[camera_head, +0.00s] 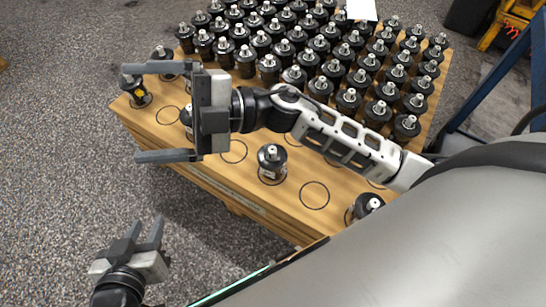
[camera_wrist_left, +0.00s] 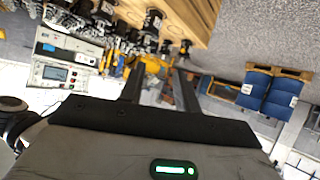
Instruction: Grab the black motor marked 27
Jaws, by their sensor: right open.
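Many black motors with silver shafts stand upright on a wooden pallet-like table (camera_head: 235,180). No number 27 is readable, so I cannot tell which motor bears it. A lone motor (camera_head: 272,165) stands near the front edge, and another (camera_head: 368,206) is at the right, partly hidden by my body.
Dense rows of motors fill the table's back. Empty marked circles (camera_head: 314,195) lie along the front. A white sheet (camera_head: 361,9) is at the back. The left wrist view shows blue barrels (camera_wrist_left: 270,92) and a grey machine (camera_wrist_left: 65,65). Open floor lies to the left.

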